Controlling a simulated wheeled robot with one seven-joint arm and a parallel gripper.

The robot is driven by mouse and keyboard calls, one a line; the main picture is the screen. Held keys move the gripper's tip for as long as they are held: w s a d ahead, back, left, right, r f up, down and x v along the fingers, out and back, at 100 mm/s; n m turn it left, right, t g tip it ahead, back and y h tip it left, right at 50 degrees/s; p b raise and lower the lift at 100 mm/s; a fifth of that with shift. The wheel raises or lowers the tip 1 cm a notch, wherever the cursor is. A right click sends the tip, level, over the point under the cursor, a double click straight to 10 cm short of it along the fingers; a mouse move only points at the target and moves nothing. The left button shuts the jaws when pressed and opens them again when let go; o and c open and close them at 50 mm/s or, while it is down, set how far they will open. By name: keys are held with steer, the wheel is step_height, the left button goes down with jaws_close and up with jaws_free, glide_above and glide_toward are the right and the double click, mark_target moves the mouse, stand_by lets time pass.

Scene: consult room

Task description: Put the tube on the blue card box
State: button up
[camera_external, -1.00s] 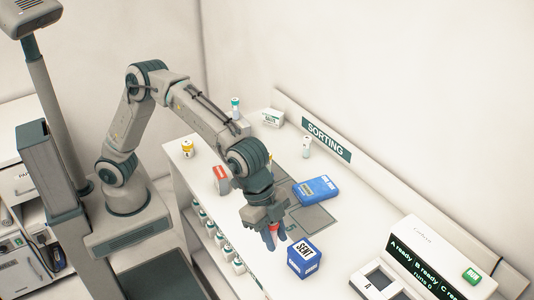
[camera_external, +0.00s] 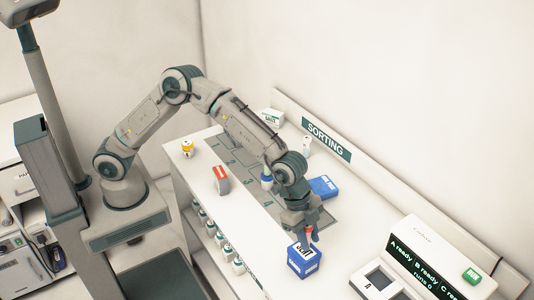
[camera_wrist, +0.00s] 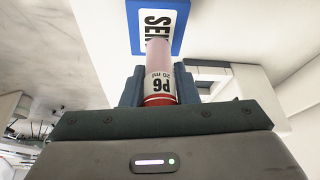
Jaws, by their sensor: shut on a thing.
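My gripper (camera_external: 307,230) is shut on a tube (camera_external: 309,236) with a red cap. In the wrist view the tube (camera_wrist: 160,75) has a pink body and a white label reading P6, and points away from my jaws. A blue box marked SENT (camera_external: 304,264) stands on the counter just below the tube in the external view. Its blue edge and white label (camera_wrist: 142,20) show beyond the tube's far end in the wrist view. I cannot tell whether tube and box touch. A flat blue box (camera_external: 325,186) lies behind my wrist, partly hidden.
A screen unit (camera_external: 430,262) is at the right. A SORTING sign (camera_external: 328,140) runs along the back.

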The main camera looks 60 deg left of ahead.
steer(key=shift+f, duration=0.65)
steer(key=shift+f, duration=0.1)
steer(key=shift+f, duration=0.15)
steer(key=o, duration=1)
steer(key=shift+o, duration=0.2)
steer(key=shift+r, duration=0.4)
steer(key=w+b+v, duration=0.1)
steer(key=v, duration=1)
steer(key=shift+s+a+r, duration=0.3)
steer(key=shift+s, duration=0.2)
